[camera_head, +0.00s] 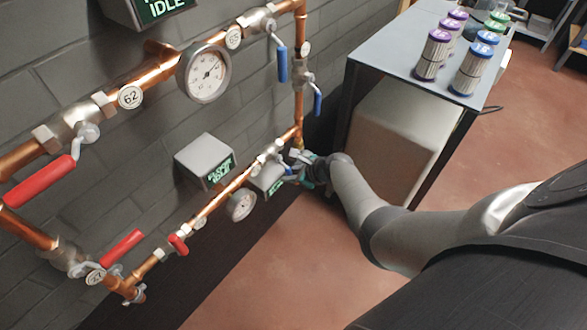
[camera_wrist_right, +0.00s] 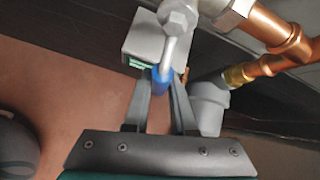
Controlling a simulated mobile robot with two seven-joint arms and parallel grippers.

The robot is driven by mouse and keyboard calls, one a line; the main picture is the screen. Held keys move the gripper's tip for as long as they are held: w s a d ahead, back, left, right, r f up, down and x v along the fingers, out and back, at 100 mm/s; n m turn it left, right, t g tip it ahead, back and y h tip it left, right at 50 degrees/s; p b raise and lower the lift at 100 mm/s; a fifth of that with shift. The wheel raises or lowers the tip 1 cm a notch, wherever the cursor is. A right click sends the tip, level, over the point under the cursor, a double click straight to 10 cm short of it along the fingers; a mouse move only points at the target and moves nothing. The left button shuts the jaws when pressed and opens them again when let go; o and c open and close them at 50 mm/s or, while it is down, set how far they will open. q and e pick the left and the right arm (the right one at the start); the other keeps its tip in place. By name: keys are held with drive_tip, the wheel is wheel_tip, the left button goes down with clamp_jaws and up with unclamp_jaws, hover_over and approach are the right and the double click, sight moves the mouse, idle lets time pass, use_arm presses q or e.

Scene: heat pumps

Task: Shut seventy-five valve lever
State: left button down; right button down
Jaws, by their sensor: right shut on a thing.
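My right gripper (camera_head: 296,172) reaches in to a valve at the lower right end of the low copper pipe, near the wall corner. In the right wrist view its fingers (camera_wrist_right: 161,88) are closed around the blue handle (camera_wrist_right: 161,77) of a valve lever. The lever's bent metal arm (camera_wrist_right: 174,48) runs up to the grey valve body (camera_wrist_right: 180,14). In the head view the gripper and arm hide most of this valve and its lever, and I cannot read its number tag. My left gripper is not in view.
Other levers are red (camera_head: 41,182) and blue (camera_head: 282,64). A round gauge (camera_head: 204,74) and grey display boxes (camera_head: 205,160) sit along the pipes and wall. A grey table (camera_head: 385,42) with several canisters stands at the right. The red floor (camera_head: 270,270) before the pipes is clear.

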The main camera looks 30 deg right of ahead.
drive_tip(key=shift+s+a+f+m+g+y, duration=0.1)
drive_tip(key=shift+s+a+m+g+y, duration=0.15)
drive_tip(key=shift+a+y, duration=0.2)
drive_tip(key=shift+s+a+f+m+g+y, duration=0.15)
drive_tip(key=shift+a+m+y, duration=0.1)
drive_tip(key=shift+a+y, duration=0.2)
drive_tip(key=shift+a, duration=0.1)
drive_tip(key=c, duration=0.8)
unclamp_jaws()
drive_tip(key=shift+o, duration=0.2)
drive_tip(key=shift+r, duration=0.1)
drive_tip(key=shift+d+r, duration=0.1)
drive_tip(key=shift+d, duration=0.1)
